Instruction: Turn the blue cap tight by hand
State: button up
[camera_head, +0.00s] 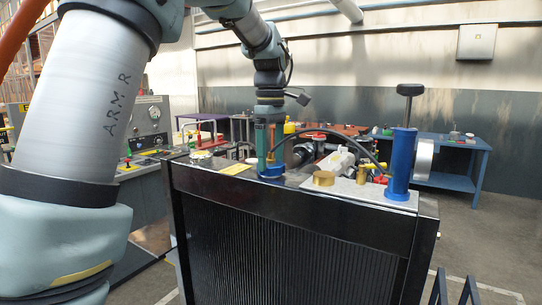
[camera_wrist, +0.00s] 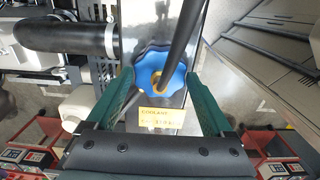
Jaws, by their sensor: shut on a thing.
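In the wrist view the cap (camera_wrist: 150,75) has a lobed rim and a small yellow-orange centre. My gripper (camera_head: 269,160) points straight down over it, with its green fingers on either side. In the wrist view my gripper (camera_wrist: 160,78) has its fingertips against the left and right sides of the cap, shut on it. The cap's underside and seat are hidden, so how tight it sits cannot be told.
A dark hose (camera_wrist: 180,40) passes close over the cap. A yellow coolant label (camera_wrist: 160,115) lies beside it. A blue hand pump (camera_head: 402,160) and brass fittings (camera_head: 324,178) stand to the right on the radiator top. A blue workbench (camera_head: 450,155) is behind.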

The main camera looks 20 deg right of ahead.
grip_shut()
jog(key=shift+m, duration=0.3)
jog(key=o, duration=1.5)
grip_release()
jog(key=shift+f, duration=0.1)
jog(key=shift+r, duration=3.55)
